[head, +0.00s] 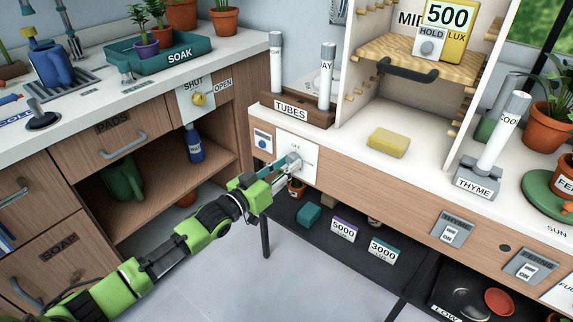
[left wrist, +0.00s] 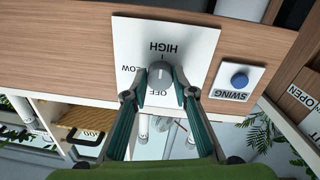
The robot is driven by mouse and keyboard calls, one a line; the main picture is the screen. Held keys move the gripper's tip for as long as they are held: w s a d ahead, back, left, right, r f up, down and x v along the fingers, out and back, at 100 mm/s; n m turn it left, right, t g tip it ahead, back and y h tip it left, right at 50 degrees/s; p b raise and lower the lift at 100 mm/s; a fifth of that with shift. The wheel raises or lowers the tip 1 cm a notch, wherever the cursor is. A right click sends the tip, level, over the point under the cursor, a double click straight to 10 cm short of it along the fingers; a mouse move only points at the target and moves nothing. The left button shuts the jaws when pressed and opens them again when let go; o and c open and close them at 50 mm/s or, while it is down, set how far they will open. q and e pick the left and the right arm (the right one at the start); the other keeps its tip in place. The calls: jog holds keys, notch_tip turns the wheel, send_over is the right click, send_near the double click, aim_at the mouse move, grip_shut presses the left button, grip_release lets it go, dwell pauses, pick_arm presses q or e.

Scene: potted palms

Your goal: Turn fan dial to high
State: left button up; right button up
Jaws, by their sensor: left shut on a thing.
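The fan dial (left wrist: 161,70) is a grey knob on a white plate (left wrist: 198,42) set in the wooden front of the counter. The plate reads HIGH, LOW and OFF, upside down in the left wrist view. My left gripper (left wrist: 161,82) is shut on the dial, with one teal finger on each side. The knob carries a pale line, but I cannot tell which end of it points to a label. In the head view the plate (head: 309,160) is right of centre, and my left gripper (head: 282,166) reaches the dial from the lower left. My right gripper is out of view.
A SWING plate with a blue button (left wrist: 239,81) sits close beside the dial plate. The TUBES rack (head: 292,115) stands on the counter above. A dark shelf (head: 340,247) with small boxes lies below. Open grey floor (head: 232,285) lies in front.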

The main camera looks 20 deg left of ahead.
pick_arm(q)
jog(key=shift+f, duration=0.15)
jog(key=o, duration=1.1)
jog(key=v, duration=1.2)
